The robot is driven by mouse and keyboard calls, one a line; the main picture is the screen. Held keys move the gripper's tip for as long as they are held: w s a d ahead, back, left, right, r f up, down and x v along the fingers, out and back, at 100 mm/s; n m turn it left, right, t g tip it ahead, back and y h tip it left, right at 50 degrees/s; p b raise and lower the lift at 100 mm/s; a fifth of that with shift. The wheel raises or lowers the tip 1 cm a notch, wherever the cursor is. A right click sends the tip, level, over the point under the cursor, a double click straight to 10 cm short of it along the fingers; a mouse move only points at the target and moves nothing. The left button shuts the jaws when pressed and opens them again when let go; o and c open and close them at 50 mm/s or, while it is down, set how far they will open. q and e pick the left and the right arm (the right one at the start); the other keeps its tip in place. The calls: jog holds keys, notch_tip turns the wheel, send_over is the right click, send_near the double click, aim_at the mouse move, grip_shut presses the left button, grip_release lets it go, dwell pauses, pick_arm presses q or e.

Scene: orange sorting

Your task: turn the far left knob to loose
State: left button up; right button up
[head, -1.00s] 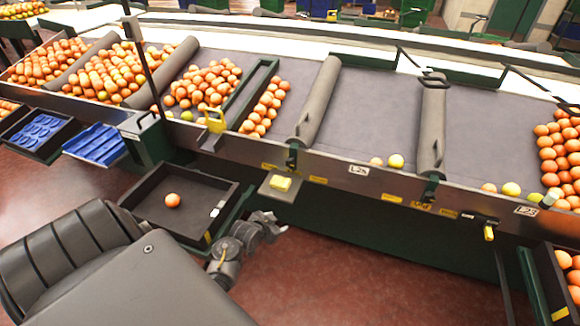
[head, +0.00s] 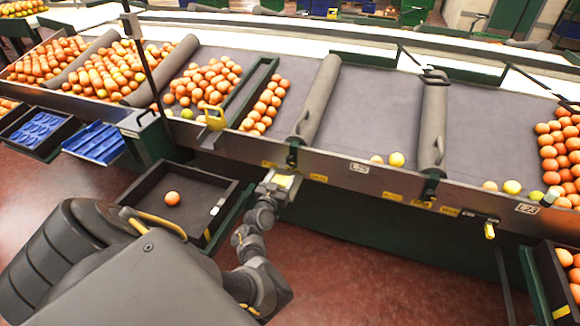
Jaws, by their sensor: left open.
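A yellow knob (head: 284,178) sits on a small plate on the front of the sorting line, below the rail. My left gripper (head: 281,182) is open at this knob, with the yellow showing between and just past its fingers. The gripper hides most of the plate, and I cannot tell whether the fingers touch the knob. A second yellow handle (head: 489,231) hangs on the front rail farther right. My right gripper is not in view.
A dark tray (head: 152,190) with one orange (head: 172,198) lies left of my gripper, close to my forearm. The metal front rail (head: 340,172) runs just above the gripper. Oranges lie in lanes behind it. The red floor (head: 345,275) to the right is clear.

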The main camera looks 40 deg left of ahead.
aim_at(291, 163)
pick_arm(q)
jog(key=b+x, duration=0.1)
jog(key=x, duration=0.1)
jog(key=b+x, duration=0.2)
jog(key=x, duration=0.1)
jog(key=b+x, duration=0.2)
jog(key=shift+w+a+f, duration=0.1)
jog(key=shift+w+f, duration=0.2)
jog(key=shift+w+a+r+b, duration=0.2)
jog(key=shift+w+a+b, duration=0.1)
jog(key=shift+w, duration=0.35)
jog(key=shift+d, duration=0.1)
jog(key=c, duration=1)
